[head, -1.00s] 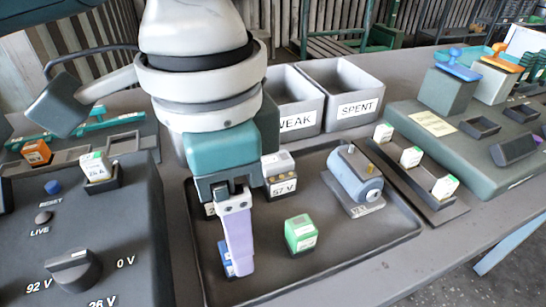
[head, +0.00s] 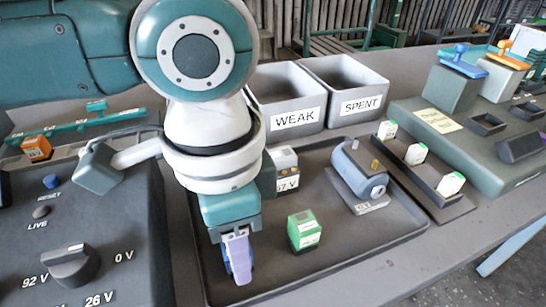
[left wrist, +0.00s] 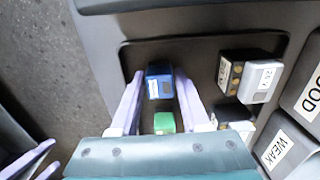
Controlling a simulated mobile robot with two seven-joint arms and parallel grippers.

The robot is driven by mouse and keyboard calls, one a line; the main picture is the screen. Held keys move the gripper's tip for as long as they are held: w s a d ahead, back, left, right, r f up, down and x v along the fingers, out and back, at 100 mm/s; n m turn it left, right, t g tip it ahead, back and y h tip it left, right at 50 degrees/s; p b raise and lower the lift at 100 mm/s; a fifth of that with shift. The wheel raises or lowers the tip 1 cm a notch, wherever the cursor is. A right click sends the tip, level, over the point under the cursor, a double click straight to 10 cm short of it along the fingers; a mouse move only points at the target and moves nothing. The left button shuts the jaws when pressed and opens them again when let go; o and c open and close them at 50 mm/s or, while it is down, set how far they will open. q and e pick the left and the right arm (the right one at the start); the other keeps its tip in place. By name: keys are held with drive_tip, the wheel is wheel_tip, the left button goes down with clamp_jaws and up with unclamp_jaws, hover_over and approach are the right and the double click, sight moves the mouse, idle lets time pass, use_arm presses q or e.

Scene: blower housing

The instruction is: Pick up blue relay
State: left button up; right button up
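The blue relay (left wrist: 159,85) stands in the dark tray (head: 345,258). In the head view only slivers of it show around a purple finger. My left gripper (head: 240,275) points down over it. In the left wrist view, the left gripper's fingers (left wrist: 160,75) are apart, one on each side of the blue relay, with a gap visible on both sides. A green relay (head: 304,231) stands to the right in the tray; it also shows in the left wrist view (left wrist: 165,123). My right gripper (left wrist: 42,160) shows at the lower left of the left wrist view, fingers apart and empty.
A 57 V block (head: 285,165) and a grey cylindrical device (head: 358,175) stand in the tray. WEAK (head: 295,118) and SPENT (head: 361,105) bins are behind. A dial panel (head: 110,215) is left. A rack with several white-and-green relays (head: 416,153) is right.

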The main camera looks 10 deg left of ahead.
use_arm(q)
drive_tip(key=c, duration=0.6)
drive_tip(key=shift+c, duration=0.2)
wheel_tip(320, 180, up, 20)
drive_tip(key=p, duration=0.4)
drive_tip(key=w+a+r+n+p, duration=0.2)
drive_tip(key=a+r+n+p, duration=0.6)
drive_tip(key=r+n, duration=0.4)
drive_tip(key=s+r+p, duration=0.3)
drive_tip(key=r+p, duration=1.5)
drive_tip(key=s+r+p, duration=0.2)
drive_tip(key=r+p, duration=1.6)
drive_tip(key=p, duration=0.1)
drive_tip(key=shift+s+r+m, duration=0.3)
drive_tip(key=shift+s+m, duration=0.1)
drive_tip(key=shift+d, duration=0.1)
